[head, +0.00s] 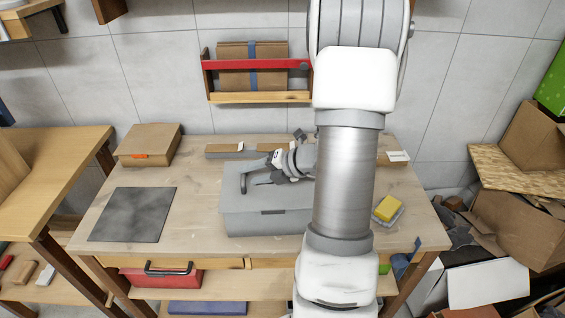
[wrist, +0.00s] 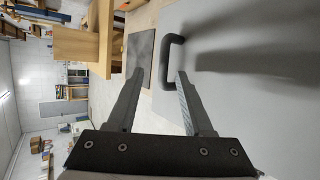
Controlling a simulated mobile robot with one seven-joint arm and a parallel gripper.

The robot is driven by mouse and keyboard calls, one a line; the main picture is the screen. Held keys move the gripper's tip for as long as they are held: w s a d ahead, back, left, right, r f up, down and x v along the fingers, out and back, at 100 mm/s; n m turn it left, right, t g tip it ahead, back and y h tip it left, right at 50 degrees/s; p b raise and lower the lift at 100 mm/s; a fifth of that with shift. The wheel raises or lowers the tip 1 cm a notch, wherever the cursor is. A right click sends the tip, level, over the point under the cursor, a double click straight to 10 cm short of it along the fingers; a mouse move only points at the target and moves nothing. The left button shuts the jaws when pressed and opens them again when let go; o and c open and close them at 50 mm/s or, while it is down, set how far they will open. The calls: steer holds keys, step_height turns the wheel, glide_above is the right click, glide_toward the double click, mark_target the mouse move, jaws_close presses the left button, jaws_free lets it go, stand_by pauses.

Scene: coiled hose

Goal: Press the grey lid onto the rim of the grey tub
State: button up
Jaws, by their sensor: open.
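The grey tub (head: 265,222) stands on the workbench with a dark slot on its front. The grey lid (head: 290,196) lies over its top, and I cannot tell whether it is fully seated on the rim. A black handle (head: 243,184) sits on the lid's left part. In the wrist view, the lid (wrist: 240,95) fills the right side and its handle (wrist: 170,62) is just beyond the right fingertip. My gripper (head: 257,168) is open and empty, low over the lid near the handle; it also shows in the wrist view (wrist: 158,74). My arm hides the tub's right side.
A dark flat mat (head: 132,215) lies left of the tub. A cardboard box (head: 149,143) stands at the back left. A yellow sponge (head: 386,208) lies right of my arm. A red-fronted wall rack (head: 258,65) hangs behind. The bench between mat and tub is clear.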

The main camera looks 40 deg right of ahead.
steer(key=p+v, duration=0.1)
steer(key=v, duration=1.2)
steer(key=shift+p, duration=0.4)
steer(key=shift+a, duration=0.1)
